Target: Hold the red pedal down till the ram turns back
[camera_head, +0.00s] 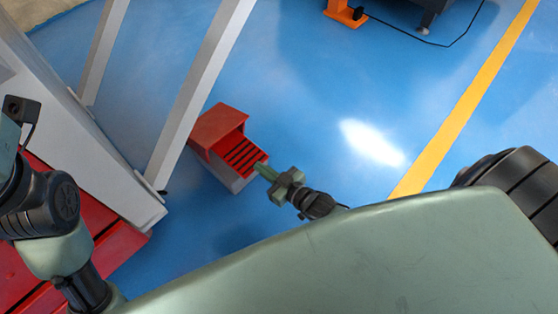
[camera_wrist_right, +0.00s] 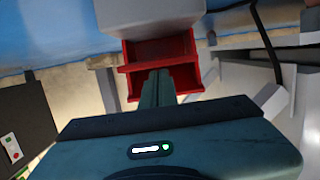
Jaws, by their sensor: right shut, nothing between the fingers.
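The red pedal (camera_head: 240,157) is a ribbed plate inside a red-hooded housing (camera_head: 217,124) on the blue floor, beside the grey machine frame. My right gripper (camera_head: 262,169) is shut and empty, with its fingertips at the front edge of the pedal. In the right wrist view the shut fingers (camera_wrist_right: 158,80) point into the open mouth of the red housing (camera_wrist_right: 160,50). The fingers hide part of the pedal there, and I cannot tell whether they press it down. My left gripper is out of view; only part of the left arm shows. The ram is not visible.
Grey slanted legs (camera_head: 200,90) and a red-and-grey machine base (camera_head: 125,200) stand left of the pedal. An orange foot (camera_head: 345,14) with a black cable is at the top. A yellow floor line (camera_head: 465,105) runs at right. The floor between is clear.

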